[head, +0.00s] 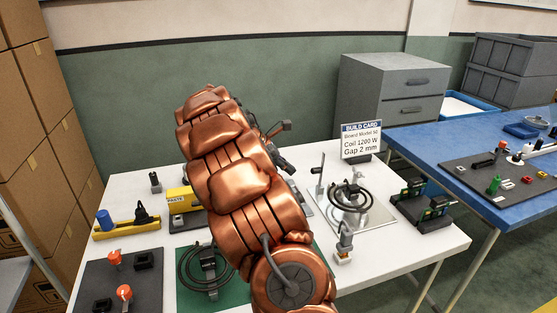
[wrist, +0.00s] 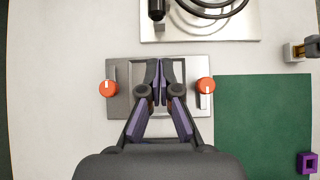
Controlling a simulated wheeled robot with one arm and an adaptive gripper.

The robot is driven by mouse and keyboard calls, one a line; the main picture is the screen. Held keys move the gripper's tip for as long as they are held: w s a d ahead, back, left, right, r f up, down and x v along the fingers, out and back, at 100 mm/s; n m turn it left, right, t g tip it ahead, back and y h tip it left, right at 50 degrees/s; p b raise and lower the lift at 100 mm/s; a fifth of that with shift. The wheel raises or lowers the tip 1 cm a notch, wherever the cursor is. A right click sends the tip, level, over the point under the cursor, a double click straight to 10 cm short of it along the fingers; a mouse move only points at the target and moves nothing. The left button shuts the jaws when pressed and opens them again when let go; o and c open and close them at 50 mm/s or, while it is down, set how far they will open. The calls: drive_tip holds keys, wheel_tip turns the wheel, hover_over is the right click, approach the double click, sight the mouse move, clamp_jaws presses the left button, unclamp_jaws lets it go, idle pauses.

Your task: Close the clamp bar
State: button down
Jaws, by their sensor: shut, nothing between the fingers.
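My gripper (wrist: 166,72) is shut and empty in the wrist view, its dark and purple fingers together over a grey metal plate (wrist: 123,72). I cannot tell whether the tips touch it. The plate has an orange knob on the left (wrist: 109,88) and one on the right (wrist: 205,85). I cannot pick out the clamp bar with certainty. My copper arm hides the table's middle and most of my gripper there.
A green mat (wrist: 262,120) lies right of the knobbed plate, with a purple square part (wrist: 307,163) at its edge. A build card (head: 361,141) stands at the back of the white table. A yellow paste box (head: 182,198) and a dark tray (head: 120,270) are at left. A blue table (head: 425,137) adjoins right.

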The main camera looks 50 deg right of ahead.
sight(317, 170)
drive_tip(key=shift+s+d+f, duration=0.25)
drive_tip(key=shift+s+d, duration=0.2)
drive_tip(key=shift+d, duration=0.3)
drive_tip(key=shift+s+d+f, duration=0.25)
drive_tip(key=shift+s+d, duration=0.25)
drive_tip(key=shift+d, duration=0.2)
drive_tip(key=shift+s+d+f, duration=0.25)
drive_tip(key=shift+s+d, duration=0.2)
drive_tip(key=shift+d, duration=0.3)
drive_tip(key=shift+r+p, duration=0.15)
drive_tip(key=shift+p, duration=0.5)
